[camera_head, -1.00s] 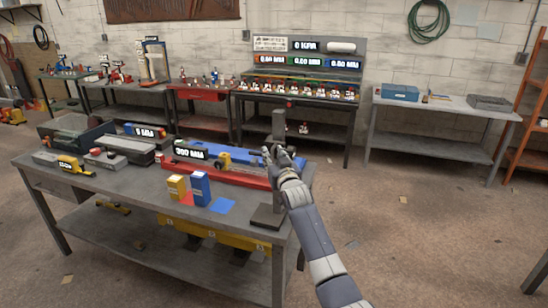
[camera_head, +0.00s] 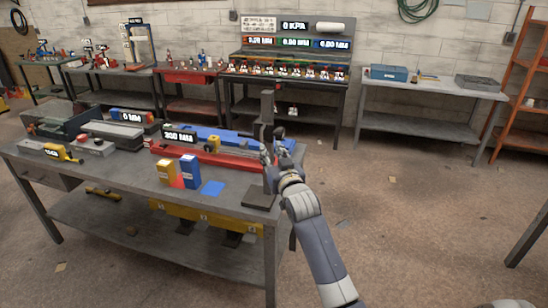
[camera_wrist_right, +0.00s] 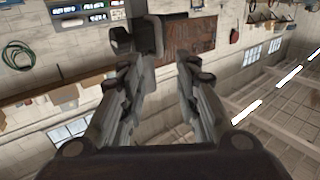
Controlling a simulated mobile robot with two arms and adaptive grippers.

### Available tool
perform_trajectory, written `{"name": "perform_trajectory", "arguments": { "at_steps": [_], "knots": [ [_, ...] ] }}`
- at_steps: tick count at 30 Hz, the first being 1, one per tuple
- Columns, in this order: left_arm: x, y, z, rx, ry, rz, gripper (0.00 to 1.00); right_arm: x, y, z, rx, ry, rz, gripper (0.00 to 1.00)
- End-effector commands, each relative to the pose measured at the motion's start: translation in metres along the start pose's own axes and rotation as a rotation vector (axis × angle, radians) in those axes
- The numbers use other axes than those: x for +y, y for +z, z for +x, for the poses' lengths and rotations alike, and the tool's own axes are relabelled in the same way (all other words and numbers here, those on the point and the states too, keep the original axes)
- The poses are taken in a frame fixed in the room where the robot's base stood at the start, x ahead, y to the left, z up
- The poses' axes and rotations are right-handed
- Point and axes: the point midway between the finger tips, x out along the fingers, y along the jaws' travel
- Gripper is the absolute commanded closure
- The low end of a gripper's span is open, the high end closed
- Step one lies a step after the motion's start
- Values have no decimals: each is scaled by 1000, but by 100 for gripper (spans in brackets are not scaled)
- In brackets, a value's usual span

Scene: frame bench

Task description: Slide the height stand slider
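The height stand is a dark grey upright column (camera_head: 267,108) over a flat dark base plate (camera_head: 261,196) at the right end of the near bench. A dark block, which seems to be the slider (camera_head: 260,130), sits partway up the column. My right gripper (camera_head: 272,148) is close to the column just below that block, overlapping it in the head view. Contact cannot be told. In the right wrist view my right gripper (camera_wrist_right: 160,68) has its fingers apart with nothing between them. A dark part of the stand (camera_wrist_right: 122,40) shows beyond the left finger. My left gripper is out of view.

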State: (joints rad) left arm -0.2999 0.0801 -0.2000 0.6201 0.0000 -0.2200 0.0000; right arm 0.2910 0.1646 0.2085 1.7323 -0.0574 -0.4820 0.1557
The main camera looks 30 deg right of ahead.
Motion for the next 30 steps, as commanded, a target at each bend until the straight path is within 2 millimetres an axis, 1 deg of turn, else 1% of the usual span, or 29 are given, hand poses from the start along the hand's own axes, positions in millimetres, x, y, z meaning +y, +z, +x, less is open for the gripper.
{"name": "perform_trajectory", "arguments": {
  "at_steps": [1,3,7,24,26,27,29,30],
  "knots": [
    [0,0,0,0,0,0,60,0,0,-6,1,0,0,70],
    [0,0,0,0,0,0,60,0,0,-11,1,0,-1,70],
    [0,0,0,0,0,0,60,0,0,-16,0,1,-1,70],
    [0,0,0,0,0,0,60,0,2,-17,-3,-1,-1,70],
    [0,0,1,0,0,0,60,-2,11,-17,-16,-4,-4,70],
    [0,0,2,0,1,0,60,-4,22,-16,-33,-8,-8,70],
    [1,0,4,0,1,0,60,-9,48,-16,-73,-17,-16,70],
    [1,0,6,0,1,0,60,-12,72,-18,-108,-25,-23,70]
  ]
}}
